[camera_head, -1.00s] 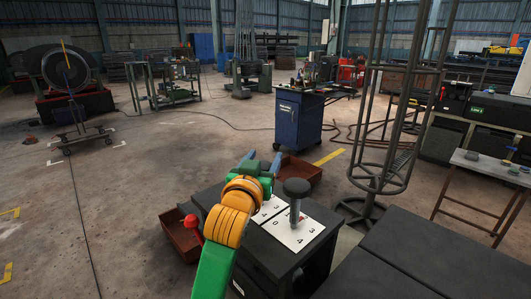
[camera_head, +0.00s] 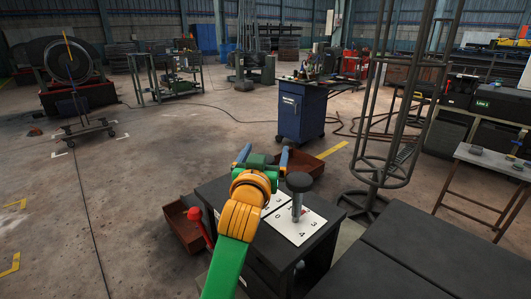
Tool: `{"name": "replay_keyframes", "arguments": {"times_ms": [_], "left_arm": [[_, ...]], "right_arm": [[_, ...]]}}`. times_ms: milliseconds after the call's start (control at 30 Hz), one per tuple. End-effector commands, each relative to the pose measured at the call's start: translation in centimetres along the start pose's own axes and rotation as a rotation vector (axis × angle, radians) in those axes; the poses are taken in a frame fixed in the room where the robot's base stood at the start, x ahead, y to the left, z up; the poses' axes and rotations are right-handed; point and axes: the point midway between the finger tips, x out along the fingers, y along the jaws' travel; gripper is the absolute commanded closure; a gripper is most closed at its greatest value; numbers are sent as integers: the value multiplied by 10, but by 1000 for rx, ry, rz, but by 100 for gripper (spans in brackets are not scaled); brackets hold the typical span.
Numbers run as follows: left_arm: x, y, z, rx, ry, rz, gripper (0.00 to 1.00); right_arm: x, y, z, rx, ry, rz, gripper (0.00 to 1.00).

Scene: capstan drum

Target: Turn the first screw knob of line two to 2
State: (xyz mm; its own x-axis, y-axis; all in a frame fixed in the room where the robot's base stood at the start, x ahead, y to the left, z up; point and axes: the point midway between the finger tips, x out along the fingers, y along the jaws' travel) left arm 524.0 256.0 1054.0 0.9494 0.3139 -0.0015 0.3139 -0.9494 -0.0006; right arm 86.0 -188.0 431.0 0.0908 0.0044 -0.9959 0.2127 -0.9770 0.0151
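A black cabinet (camera_head: 318,250) carries white number plates. On the nearer plate (camera_head: 312,228) stands a grey screw knob (camera_head: 299,183) with a dark round cap and a thick stem. A small red mark shows beside its stem; its exact setting is too small to read. A second plate (camera_head: 276,200) lies behind, partly hidden by my arm. My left gripper (camera_head: 263,158) has blue fingers spread apart. It appears left of and beyond the grey knob, with nothing seen between the fingers. My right gripper is not in view.
A red-handled lever (camera_head: 197,216) stands at the cabinet's left side, by a rusty bin (camera_head: 184,232). Another rusty bin (camera_head: 303,163) lies behind. A tall metal frame (camera_head: 383,165) stands to the right. A dark bench top (camera_head: 415,255) fills the lower right.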

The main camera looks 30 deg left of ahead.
Motion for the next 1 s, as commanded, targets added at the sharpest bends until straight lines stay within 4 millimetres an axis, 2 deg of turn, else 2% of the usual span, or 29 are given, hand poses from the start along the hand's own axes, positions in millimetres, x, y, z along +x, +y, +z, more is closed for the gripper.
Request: {"name": "replay_keyframes", "arguments": {"times_ms": [167,267,400,533,1000], "left_arm": [[-2,0,0,0,1,1,7],[-17,1,1,-2,3,2,7],[-48,1,1,-3,1,3,7],[-66,1,1,-1,1,2,7],[-71,0,0,0,0,0,7]], "right_arm": [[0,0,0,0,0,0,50],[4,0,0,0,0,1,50],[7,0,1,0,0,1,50],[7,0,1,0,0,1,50],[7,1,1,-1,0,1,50]]}}
